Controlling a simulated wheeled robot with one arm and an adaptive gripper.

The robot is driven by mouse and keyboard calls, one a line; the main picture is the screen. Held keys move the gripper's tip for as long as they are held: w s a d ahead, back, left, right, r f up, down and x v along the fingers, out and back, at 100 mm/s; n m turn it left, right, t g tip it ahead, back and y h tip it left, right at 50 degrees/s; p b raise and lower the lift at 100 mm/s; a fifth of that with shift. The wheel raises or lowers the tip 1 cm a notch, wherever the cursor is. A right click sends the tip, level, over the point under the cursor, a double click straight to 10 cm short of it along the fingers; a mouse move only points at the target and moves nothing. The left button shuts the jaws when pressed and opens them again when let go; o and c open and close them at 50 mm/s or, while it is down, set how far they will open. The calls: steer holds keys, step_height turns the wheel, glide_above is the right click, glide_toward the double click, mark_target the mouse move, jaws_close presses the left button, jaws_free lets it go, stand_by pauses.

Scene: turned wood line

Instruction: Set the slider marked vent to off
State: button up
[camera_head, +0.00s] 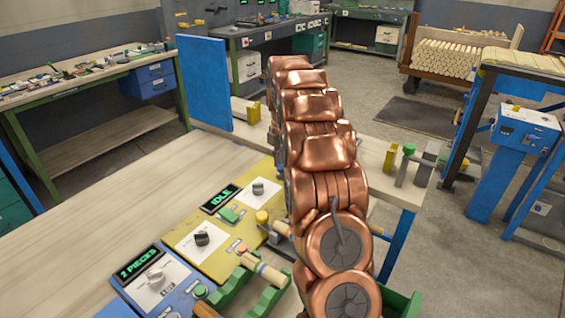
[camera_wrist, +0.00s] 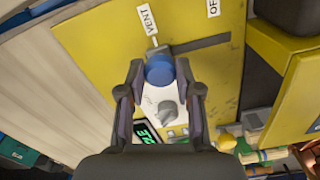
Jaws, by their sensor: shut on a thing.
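The vent slider's blue knob (camera_wrist: 160,66) is between the two fingers of my gripper (camera_wrist: 160,78) in the wrist view, and the fingers are shut on it. The knob is at the left end of a dark slot (camera_wrist: 208,44) in a yellow panel (camera_wrist: 100,40). A label reading VENT (camera_wrist: 147,20) is just above the knob. A label partly cut off, apparently OFF (camera_wrist: 213,8), is above the slot's right end. In the head view my copper arm hides the slider and my gripper.
A grey rotary knob (camera_wrist: 167,111) on a white plate is close below the blue knob. A blue upright board (camera_head: 205,80) stands behind.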

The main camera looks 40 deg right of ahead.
jaws_close()
steer(key=shift+s, duration=0.15)
steer(key=shift+s+d+b, duration=0.3)
steer(key=shift+s+b, duration=0.05)
steer(key=shift+s, duration=0.45)
steer(key=shift+s+d+b, duration=0.3)
steer(key=shift+s, duration=0.5)
steer(key=o, duration=0.7)
jaws_free()
steer(key=shift+r, duration=0.1)
step_height(320, 180, up, 12)
